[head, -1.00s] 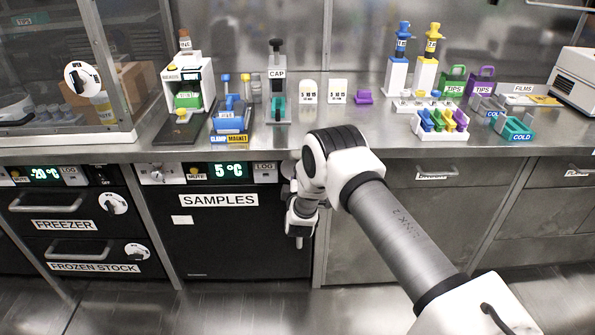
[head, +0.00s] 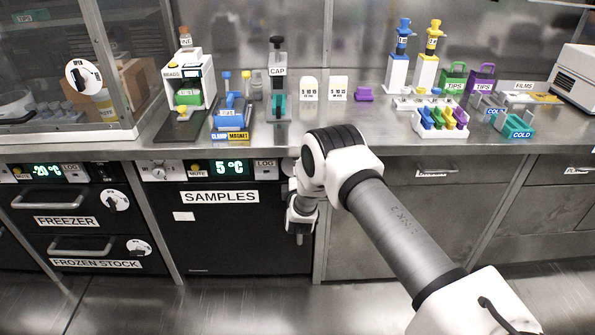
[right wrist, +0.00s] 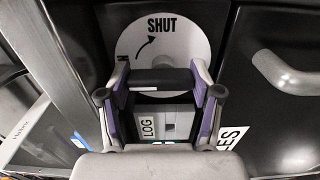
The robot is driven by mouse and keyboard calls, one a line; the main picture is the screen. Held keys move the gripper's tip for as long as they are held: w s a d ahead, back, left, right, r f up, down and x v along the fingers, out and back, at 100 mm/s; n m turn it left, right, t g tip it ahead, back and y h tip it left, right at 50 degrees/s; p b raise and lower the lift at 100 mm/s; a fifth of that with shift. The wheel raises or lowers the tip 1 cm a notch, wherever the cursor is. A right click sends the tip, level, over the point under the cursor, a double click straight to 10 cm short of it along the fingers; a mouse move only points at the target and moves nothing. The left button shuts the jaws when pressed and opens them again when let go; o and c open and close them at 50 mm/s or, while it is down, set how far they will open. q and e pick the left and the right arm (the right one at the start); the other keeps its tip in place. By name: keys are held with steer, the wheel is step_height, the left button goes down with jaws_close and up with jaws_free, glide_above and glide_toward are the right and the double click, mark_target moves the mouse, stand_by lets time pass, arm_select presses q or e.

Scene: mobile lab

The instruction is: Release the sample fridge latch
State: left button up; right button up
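The sample fridge (head: 235,235) is the black front marked SAMPLES under the bench, with a 5 °C display above. My right gripper (head: 299,232) points down at its right edge, beside the steel post; my arm hides the latch there. In the right wrist view the two purple-sided fingers of my right gripper (right wrist: 160,72) stand apart. A dark latch bar (right wrist: 162,80) lies between them and spans nearly the whole gap. I cannot tell if the fingers press on it. Behind it is a round white sticker (right wrist: 165,45) reading SHUT with a curved arrow. My left gripper is not in view.
Freezer drawers (head: 65,210) with bar handles are left of the fridge. Steel cabinets (head: 430,220) are to the right. The bench edge (head: 400,153) runs just above my forearm and carries racks and devices. The floor (head: 250,300) in front is clear.

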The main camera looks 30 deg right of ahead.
steer(key=o, duration=0.4)
steer(key=shift+c, duration=0.2)
steer(key=shift+a, duration=0.1)
steer(key=v, duration=1.2)
